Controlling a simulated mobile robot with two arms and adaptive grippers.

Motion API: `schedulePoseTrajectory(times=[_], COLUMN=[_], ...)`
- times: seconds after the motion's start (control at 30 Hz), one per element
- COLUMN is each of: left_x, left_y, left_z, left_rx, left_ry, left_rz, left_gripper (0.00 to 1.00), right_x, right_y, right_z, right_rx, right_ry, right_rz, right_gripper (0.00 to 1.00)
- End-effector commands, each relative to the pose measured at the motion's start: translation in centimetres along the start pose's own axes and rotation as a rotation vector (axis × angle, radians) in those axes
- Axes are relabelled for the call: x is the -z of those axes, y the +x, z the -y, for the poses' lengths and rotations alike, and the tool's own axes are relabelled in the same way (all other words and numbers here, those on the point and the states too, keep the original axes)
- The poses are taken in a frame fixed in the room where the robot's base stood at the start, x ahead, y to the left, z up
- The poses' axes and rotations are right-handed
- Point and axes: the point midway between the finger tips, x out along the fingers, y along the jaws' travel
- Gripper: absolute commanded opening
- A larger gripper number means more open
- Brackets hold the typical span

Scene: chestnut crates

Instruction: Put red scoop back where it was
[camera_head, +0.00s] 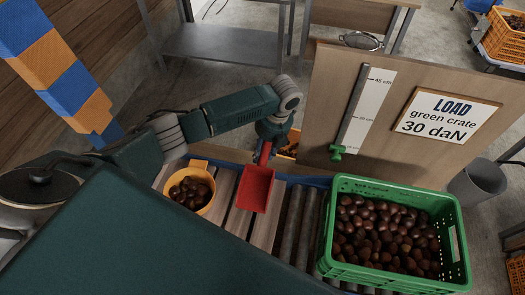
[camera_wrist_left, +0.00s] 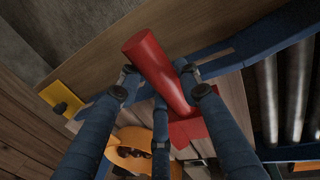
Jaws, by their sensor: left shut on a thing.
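The red scoop (camera_head: 255,188) hangs from my left gripper (camera_head: 265,148), with its pan over the pale wooden slats just right of the yellow-orange bucket. I cannot tell whether the pan touches the slats. In the left wrist view the blue fingers of my left gripper (camera_wrist_left: 160,85) close around the scoop's red handle (camera_wrist_left: 155,68), and part of the red pan (camera_wrist_left: 190,130) shows beyond them. The pan looks empty in the head view. My right gripper is not in view.
The yellow-orange bucket (camera_head: 208,173) holds chestnuts. A green crate (camera_head: 400,276) full of chestnuts stands on the rollers (camera_head: 290,225) at right. Behind it rises a wooden board (camera_head: 400,75) with a scale, a green slider (camera_head: 337,152) and a load sign (camera_head: 446,115).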

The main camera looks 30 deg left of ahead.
Motion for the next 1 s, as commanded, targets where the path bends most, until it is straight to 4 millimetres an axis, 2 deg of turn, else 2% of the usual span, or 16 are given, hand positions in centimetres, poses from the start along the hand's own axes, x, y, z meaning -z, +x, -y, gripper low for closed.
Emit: schedulePoseTrajectory(times=[0.8,0.83,0.9,1.0], left_x=[0.0,0.0,0.0,0.0], left_y=[1.7,1.7,1.7,1.7], left_z=[0.3,0.3,0.3,0.3], left_rx=[-0.001,-0.001,-0.001,-0.001], left_ry=[0.001,0.001,0.001,0.001], left_rz=[0.000,0.000,0.000,0.000], left_gripper=[0.00,0.36,0.50,0.53], right_x=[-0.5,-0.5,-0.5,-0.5], right_y=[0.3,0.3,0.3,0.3], right_z=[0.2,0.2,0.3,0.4], right_rx=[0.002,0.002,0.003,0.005], right_ry=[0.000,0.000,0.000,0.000], right_rz=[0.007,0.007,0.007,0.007], right_gripper=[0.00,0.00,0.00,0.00])
